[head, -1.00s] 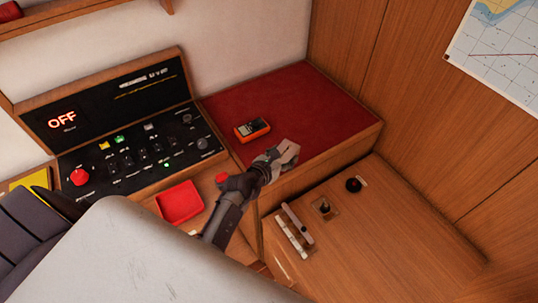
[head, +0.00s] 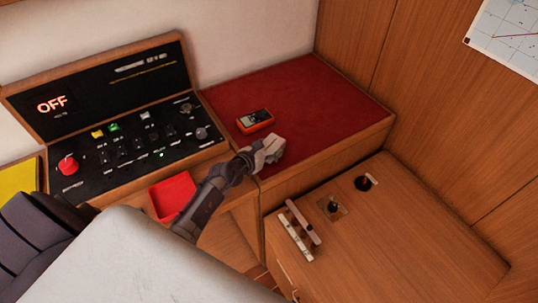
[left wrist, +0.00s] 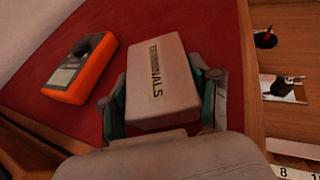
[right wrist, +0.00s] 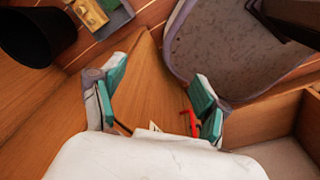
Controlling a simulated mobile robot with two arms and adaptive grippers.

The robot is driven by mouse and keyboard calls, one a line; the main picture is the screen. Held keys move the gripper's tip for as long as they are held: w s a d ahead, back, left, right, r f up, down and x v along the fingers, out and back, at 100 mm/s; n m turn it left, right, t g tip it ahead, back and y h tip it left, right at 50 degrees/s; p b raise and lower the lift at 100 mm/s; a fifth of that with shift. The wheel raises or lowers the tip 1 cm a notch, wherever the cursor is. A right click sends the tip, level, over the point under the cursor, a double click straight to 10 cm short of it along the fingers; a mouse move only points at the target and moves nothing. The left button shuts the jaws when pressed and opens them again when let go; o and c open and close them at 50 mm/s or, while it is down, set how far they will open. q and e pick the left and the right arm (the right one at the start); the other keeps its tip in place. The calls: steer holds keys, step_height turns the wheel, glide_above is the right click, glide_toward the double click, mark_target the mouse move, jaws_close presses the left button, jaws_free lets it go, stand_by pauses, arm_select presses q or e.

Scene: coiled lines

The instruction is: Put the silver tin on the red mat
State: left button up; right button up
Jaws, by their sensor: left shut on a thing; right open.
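The silver tin (left wrist: 160,85), a pale box lettered "TERMINALS", is between the fingers of my left gripper (left wrist: 165,105), which is shut on it. In the head view my left gripper (head: 256,158) holds the tin (head: 270,148) at the front edge of the red mat (head: 310,95). The mat also shows in the left wrist view (left wrist: 95,28) beneath the tin. I cannot tell whether the tin touches the mat. My right gripper (right wrist: 155,105) is open and empty in the right wrist view, above wooden surfaces.
An orange meter (head: 254,121) lies on the mat just behind the tin; it shows left of the tin in the left wrist view (left wrist: 80,68). A red tray (head: 172,196) and a control panel (head: 125,145) are to the left. The mat's right part is clear.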

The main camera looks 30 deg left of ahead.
steer(key=shift+a+f, duration=0.1)
steer(key=shift+a, duration=0.05)
arm_select(q)
steer(key=shift+f, duration=0.1)
arm_select(e)
steer(key=shift+a, duration=0.1)
arm_select(q)
steer(key=shift+f, duration=0.15)
steer(key=o, duration=1.3)
arm_select(e)
steer(key=shift+a+f, duration=0.1)
steer(key=shift+a, duration=0.05)
